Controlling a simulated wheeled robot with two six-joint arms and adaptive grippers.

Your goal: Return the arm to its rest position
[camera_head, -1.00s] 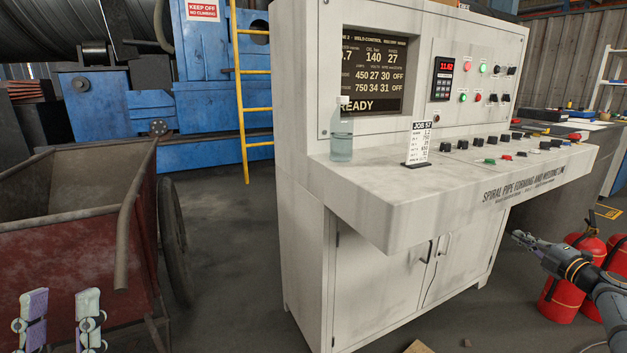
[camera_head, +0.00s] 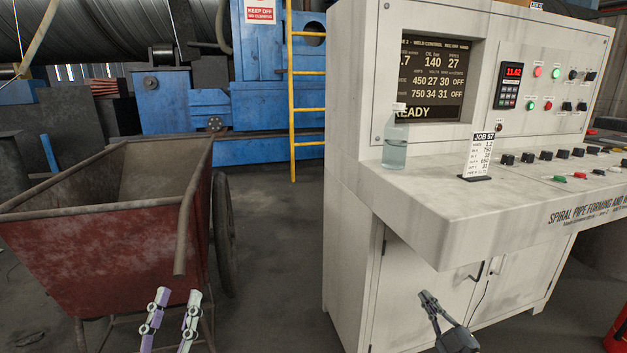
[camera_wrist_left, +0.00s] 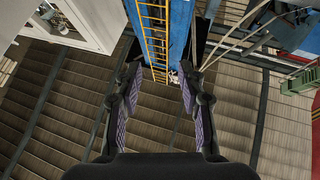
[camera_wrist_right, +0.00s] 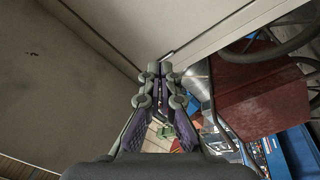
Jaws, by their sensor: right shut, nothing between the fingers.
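My left gripper (camera_head: 178,299) is at the bottom left of the head view, in front of the red cart. Its two fingers stand apart with nothing between them, and the left wrist view shows the same gap (camera_wrist_left: 158,80). My right gripper (camera_head: 426,299) is low in front of the white console's cabinet doors. It is shut and empty; in the right wrist view its fingertips (camera_wrist_right: 160,72) are close together. I cannot tell how far it is from the doors.
The white console (camera_head: 350,230) fills the right, with a clear bottle (camera_head: 395,150) and a job card (camera_head: 480,155) on its ledge. The red cart (camera_head: 110,250) stands at left. A yellow ladder (camera_head: 293,100) is behind. Bare floor (camera_head: 275,240) lies between cart and console.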

